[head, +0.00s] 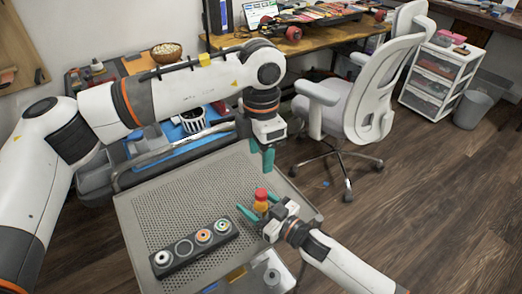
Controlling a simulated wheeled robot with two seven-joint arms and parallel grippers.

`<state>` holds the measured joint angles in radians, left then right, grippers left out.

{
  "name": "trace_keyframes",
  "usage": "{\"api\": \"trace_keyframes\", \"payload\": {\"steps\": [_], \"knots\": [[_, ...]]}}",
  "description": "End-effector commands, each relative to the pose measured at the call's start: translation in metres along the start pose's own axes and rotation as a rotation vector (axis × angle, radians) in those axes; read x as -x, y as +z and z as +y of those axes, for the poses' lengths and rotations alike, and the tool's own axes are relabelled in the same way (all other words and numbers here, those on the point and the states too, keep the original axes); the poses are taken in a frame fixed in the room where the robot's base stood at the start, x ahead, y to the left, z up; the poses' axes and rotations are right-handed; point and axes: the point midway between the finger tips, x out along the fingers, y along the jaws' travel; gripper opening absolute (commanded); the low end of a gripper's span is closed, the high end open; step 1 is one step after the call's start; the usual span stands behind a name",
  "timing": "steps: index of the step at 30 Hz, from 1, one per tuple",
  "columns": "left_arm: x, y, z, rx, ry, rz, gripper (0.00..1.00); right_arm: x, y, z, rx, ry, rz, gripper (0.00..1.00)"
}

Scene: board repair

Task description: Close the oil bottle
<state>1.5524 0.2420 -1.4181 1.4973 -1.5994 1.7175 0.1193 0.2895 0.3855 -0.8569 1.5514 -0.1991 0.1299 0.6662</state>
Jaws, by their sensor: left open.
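The oil bottle (261,207) is a small orange-yellow bottle with a red cap (261,194) on top. It stands about upright at the right side of the grey perforated cart top (165,215). My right gripper (257,205) comes in from the lower right, with its green fingers on either side of the bottle. I cannot tell whether they touch it. My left gripper (262,159) is open and empty, pointing down above the cart's far edge, behind and apart from the bottle. Whether the cap is seated fully cannot be made out.
A dark holder with several round spools (203,236) lies on the cart's front part. A white office chair (345,105) stands behind right. A desk (310,40) with a laptop is at the back. A blue-matted surface (170,140) lies behind my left arm. The cart's middle is clear.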

Motion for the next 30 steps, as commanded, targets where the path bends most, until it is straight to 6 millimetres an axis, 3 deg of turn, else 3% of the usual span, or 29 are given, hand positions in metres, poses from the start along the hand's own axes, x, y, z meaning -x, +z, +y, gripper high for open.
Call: {"api": "trace_keyframes", "payload": {"steps": [8, 11, 21, 30], "knots": [[0.0, 0.0, 0.0, 0.0, 0.0, 0.0, 0.5, 0.004, 0.0, 0.0, 0.0, 0.0, 0.0, 0.62], [0.0, 0.0, 0.0, 0.0, 0.0, 0.0, 0.5, 0.017, -0.001, 0.0, 0.0, -0.001, 0.003, 0.62], [-0.001, 0.0, 0.0, 0.0, 0.0, 0.0, 0.5, 0.088, -0.002, 0.0, 0.0, 0.0, 0.004, 0.62], [-0.002, 0.0, 0.0, 0.0, 0.0, 0.0, 0.5, 0.119, -0.001, 0.0, -0.001, 0.0, 0.001, 0.62]]}}
